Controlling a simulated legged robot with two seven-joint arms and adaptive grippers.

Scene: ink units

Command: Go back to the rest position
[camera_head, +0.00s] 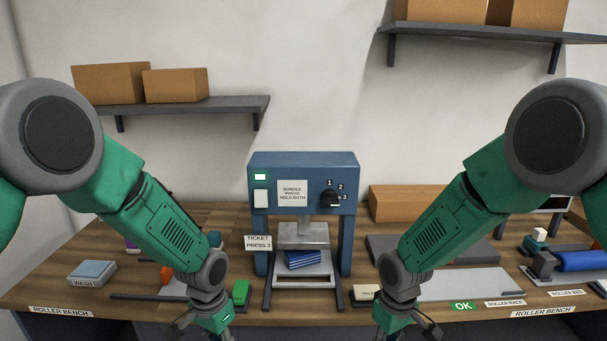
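My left gripper (207,328) hangs at the lower left, in front of the bench's front edge. My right gripper (404,326) hangs at the lower right, also near the front edge. Both point downward and are cut off by the bottom of the view, so their fingertips are not clear. Both green arms are bent in from the sides at similar angles. A blue press (302,165) stands between them at the middle of the bench, with a blue bundle (304,260) on its lower plate.
The wooden bench (70,272) carries a wash box (92,273), a green block (241,292), a blue roller (582,261) and a cardboard box (405,203). Shelves with boxes hang on the wall at left (225,104) and right (470,32). The press's legs stand between the grippers.

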